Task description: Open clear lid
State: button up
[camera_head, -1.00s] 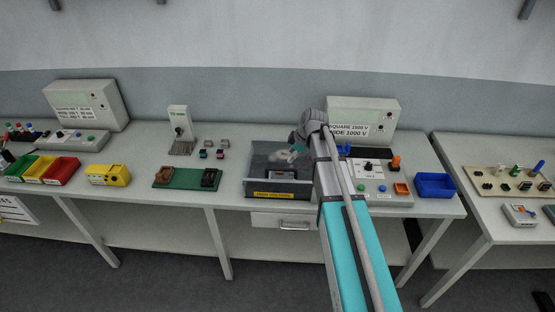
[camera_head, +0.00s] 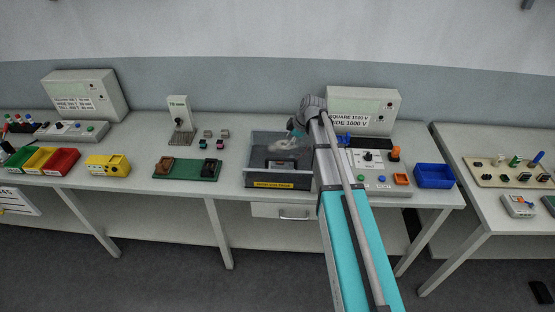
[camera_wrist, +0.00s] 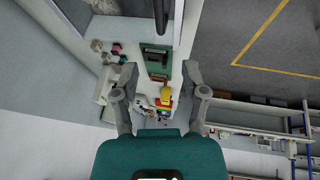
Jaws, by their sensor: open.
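A grey see-through box (camera_head: 249,165) with a clear lid stands on the middle bench, with a yellow label on its front and a dark device inside. The clear lid is hard to tell from the walls, and I cannot tell its angle. My gripper (camera_head: 294,128) is at the box's upper right in the head view, partly hidden by my arm. In the wrist view my gripper (camera_wrist: 160,68) has its fingers wide apart with nothing held between them. A dark bar and a pale see-through panel show beyond the fingertips; I cannot tell if they belong to the lid.
Left of the box is a green board (camera_head: 186,175) with a brown and a black block, plus a small stand (camera_head: 180,118). On the right are a control panel (camera_head: 380,182), a large sign box (camera_head: 362,102) and a blue bin (camera_head: 434,176). Bare bench lies between board and box.

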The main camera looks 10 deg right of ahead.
aim_at(278, 159)
jog(key=shift+b+x, duration=5.45)
jog(key=shift+x, duration=0.8)
grip_shut()
